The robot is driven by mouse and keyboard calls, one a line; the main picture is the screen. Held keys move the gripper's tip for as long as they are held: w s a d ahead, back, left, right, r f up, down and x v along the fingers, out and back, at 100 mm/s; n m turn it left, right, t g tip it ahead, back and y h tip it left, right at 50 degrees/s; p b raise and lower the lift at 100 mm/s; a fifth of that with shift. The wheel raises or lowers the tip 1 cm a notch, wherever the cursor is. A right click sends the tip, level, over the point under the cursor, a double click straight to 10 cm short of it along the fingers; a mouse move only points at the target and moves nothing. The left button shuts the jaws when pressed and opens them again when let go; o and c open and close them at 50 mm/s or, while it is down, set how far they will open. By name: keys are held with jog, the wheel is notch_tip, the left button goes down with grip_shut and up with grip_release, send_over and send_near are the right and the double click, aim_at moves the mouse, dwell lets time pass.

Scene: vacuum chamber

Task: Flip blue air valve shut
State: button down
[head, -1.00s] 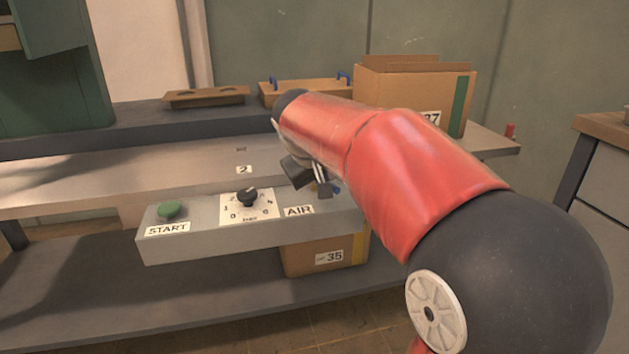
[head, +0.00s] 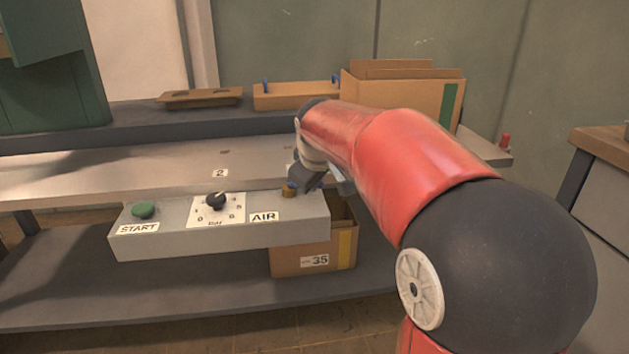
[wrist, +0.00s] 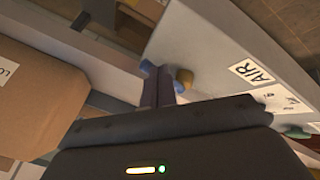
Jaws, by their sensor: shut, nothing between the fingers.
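The air valve has a brass body (head: 288,194) on top of the grey control box (head: 225,236), right of the AIR label. Only a little of its blue handle (head: 291,186) shows in the head view. In the wrist view blue parts of the handle (wrist: 147,67) show on both sides of my fingers, with the brass body (wrist: 185,75) to the right. My gripper (wrist: 158,86) is shut with nothing between its fingers. Its tips are at the handle and hide its middle; I cannot tell whether they touch. In the head view my gripper (head: 296,183) is dark beside the valve.
The box also carries a green START button (head: 143,210) and a black dial knob (head: 216,201). A cardboard box (head: 315,258) stands on the shelf below. A larger carton (head: 395,105) and a wooden tray (head: 296,95) stand behind my arm.

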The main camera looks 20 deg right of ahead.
jog(key=shift+w+d+p, duration=0.4)
jog(key=shift+w+d, duration=0.45)
jog(key=shift+w, duration=0.15)
dwell(0.3)
